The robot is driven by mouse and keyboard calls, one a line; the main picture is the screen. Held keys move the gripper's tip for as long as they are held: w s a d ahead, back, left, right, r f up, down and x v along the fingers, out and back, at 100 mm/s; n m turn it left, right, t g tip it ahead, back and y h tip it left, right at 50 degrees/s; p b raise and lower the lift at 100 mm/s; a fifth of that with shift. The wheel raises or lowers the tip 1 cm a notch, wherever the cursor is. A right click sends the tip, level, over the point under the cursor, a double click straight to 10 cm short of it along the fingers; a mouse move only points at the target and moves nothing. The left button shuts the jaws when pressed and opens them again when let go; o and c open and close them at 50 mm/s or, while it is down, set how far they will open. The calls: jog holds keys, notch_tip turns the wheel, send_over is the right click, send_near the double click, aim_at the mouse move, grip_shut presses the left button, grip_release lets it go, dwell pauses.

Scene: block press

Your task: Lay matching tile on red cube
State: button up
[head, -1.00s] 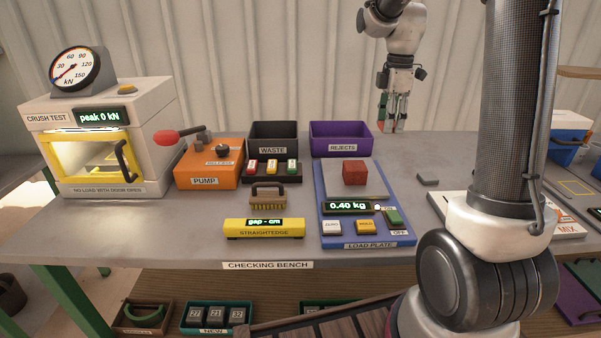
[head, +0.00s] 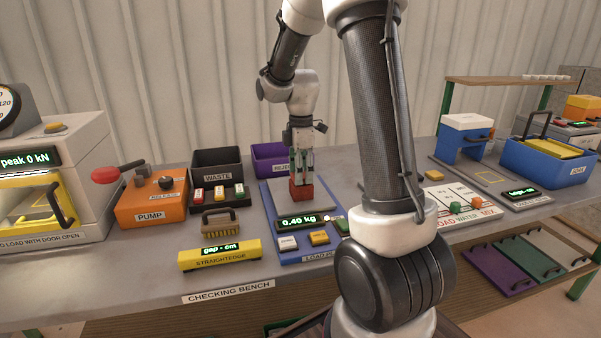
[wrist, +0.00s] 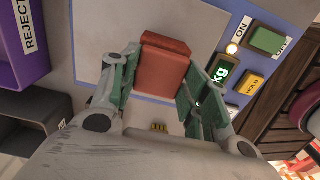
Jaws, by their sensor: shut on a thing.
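The red cube (head: 301,192) sits on the grey plate of the blue load plate unit (head: 268,222), whose display reads 0.40 kg. My gripper (head: 301,172) is upright directly over the cube, its green fingers close to the cube's top. In the wrist view my gripper (wrist: 157,88) is shut on an orange-red tile (wrist: 160,72). A darker red part of the cube (wrist: 166,42) shows just beyond it. I cannot tell whether the tile touches the cube; the fingers hide most of it in the head view.
Left of the load plate stand a yellow straightedge (head: 220,254), a brush (head: 219,222) and an orange pump (head: 152,205). Behind are the dark waste bin (head: 218,165) and purple rejects bin (head: 270,158). A blue crate (head: 548,165) stands far right.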

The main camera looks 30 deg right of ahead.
jog(key=shift+f, duration=0.2)
jog(key=o, duration=1)
notch_tip(320, 180, up, 12)
jog(key=s+a+r+m+t, duration=0.1)
jog(key=s+a+r+m, duration=0.15)
jog(key=s, duration=0.35)
jog(key=s+a+r+m+t, duration=0.1)
jog(key=s+r+m, duration=0.1)
jog(key=s+m, duration=0.3)
jog(key=s+a+f+m+t, duration=0.1)
jog(key=s+f+m+t, duration=0.1)
jog(key=s+m, duration=0.5)
jog(key=s, duration=0.5)
jog(key=shift+s+a+f, duration=0.25)
jog(key=shift+s+a, duration=0.05)
jog(key=shift+s, duration=0.05)
